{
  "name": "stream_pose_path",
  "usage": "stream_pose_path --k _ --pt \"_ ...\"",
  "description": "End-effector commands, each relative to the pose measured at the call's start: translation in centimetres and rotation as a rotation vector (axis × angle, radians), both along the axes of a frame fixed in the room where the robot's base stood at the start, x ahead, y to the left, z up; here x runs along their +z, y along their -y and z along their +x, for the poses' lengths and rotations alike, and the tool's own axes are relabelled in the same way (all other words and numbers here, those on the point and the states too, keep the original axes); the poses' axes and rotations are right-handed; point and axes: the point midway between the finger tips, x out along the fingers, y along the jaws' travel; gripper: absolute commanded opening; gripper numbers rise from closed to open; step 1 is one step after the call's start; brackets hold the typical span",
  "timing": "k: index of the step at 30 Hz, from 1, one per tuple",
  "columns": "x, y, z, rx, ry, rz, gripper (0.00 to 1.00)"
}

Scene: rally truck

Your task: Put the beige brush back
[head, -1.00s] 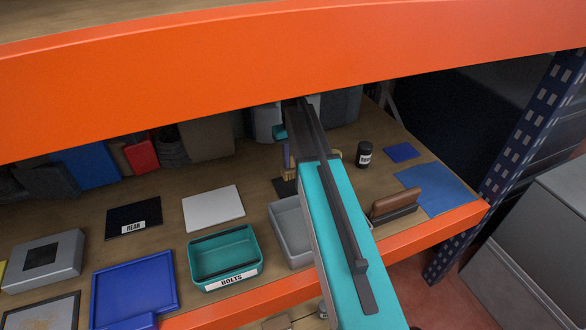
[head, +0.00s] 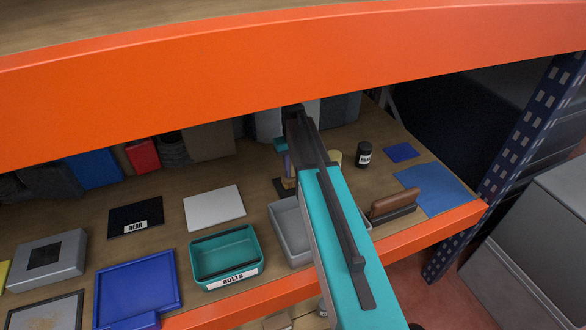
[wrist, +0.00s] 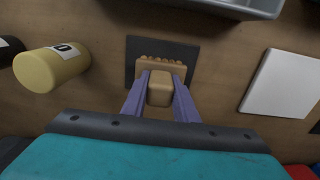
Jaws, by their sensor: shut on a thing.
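The beige brush (wrist: 160,88) is held between the two purple fingers of my gripper (wrist: 161,92) in the wrist view. Its toothed edge points to the picture's top and lies over a dark square pad (wrist: 190,53). In the head view the brush (head: 289,183) shows just below the fingers (head: 287,165), over or on the dark pad (head: 279,187). My arm hides part of that spot. I cannot tell whether the brush touches the pad.
A grey tray (head: 283,212) stands in front of the pad, with a teal BOLTS bin (head: 226,256) to its left. A white panel (head: 213,208) lies left of the pad. A yellow cylinder (wrist: 52,70) and a dark jar (head: 364,154) stand nearby. An orange beam (head: 290,80) crosses above.

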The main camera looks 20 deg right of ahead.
Motion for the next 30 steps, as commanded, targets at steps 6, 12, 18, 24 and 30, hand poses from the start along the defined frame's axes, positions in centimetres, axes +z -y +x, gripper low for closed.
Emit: stream_pose_path --k 6,12,18,24,30 --pt "-0.32 0.00 0.00 0.000 0.000 0.000 0.00" --pt "-0.49 -0.01 0.00 0.000 0.000 0.000 0.41" --pt "-0.49 0.00 0.00 0.000 0.000 0.000 0.45" --pt "-0.49 0.00 0.00 0.000 0.000 0.000 0.45" --pt "-0.05 0.00 0.04 0.000 0.002 0.000 0.45"
